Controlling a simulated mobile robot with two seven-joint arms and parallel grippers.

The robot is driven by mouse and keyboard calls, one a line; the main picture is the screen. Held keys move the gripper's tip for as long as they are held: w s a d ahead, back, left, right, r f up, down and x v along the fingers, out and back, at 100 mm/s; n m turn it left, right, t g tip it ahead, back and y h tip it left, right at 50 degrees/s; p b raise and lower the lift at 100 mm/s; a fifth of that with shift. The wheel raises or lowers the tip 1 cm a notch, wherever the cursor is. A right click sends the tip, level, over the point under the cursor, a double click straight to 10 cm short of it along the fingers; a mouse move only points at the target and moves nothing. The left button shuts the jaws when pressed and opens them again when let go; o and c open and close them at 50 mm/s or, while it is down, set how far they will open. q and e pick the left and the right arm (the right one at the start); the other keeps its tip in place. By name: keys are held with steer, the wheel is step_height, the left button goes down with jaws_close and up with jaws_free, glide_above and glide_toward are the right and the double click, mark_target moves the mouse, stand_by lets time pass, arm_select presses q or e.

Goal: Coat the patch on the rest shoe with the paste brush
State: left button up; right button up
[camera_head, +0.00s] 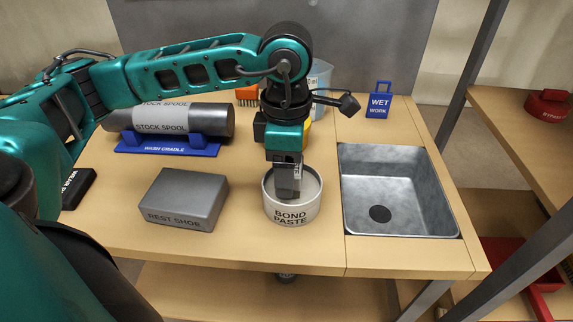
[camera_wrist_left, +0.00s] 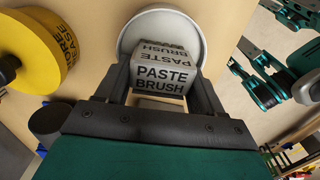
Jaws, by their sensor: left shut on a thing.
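My left gripper (camera_head: 288,183) is shut on the paste brush, a grey block lettered PASTE BRUSH in the left wrist view (camera_wrist_left: 162,78). The brush points down into the round grey pot marked BOND PASTE (camera_head: 292,215); its lower end is hidden inside, so I cannot tell whether it touches the paste. The pot's pale rim also shows in the left wrist view (camera_wrist_left: 127,36). The rest shoe (camera_head: 183,200), a dark grey block, sits on the bench left of the pot. I cannot make out a distinct patch on its top.
The dark stock spool (camera_head: 216,121) lies in the blue wash cradle (camera_head: 166,150) behind the shoe. A yellow labelled container (camera_wrist_left: 40,45) is near the gripper. A metal sink (camera_head: 400,190) and blue WET WORK sign (camera_head: 379,103) are right. Bench between shoe and pot is clear.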

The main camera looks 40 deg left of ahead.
arm_select(q)
steer(key=shift+c, duration=0.5)
stand_by(0.4)
steer(key=shift+r+p, duration=2.05)
steer(key=shift+r, duration=1.5)
steer(key=shift+f, duration=0.1)
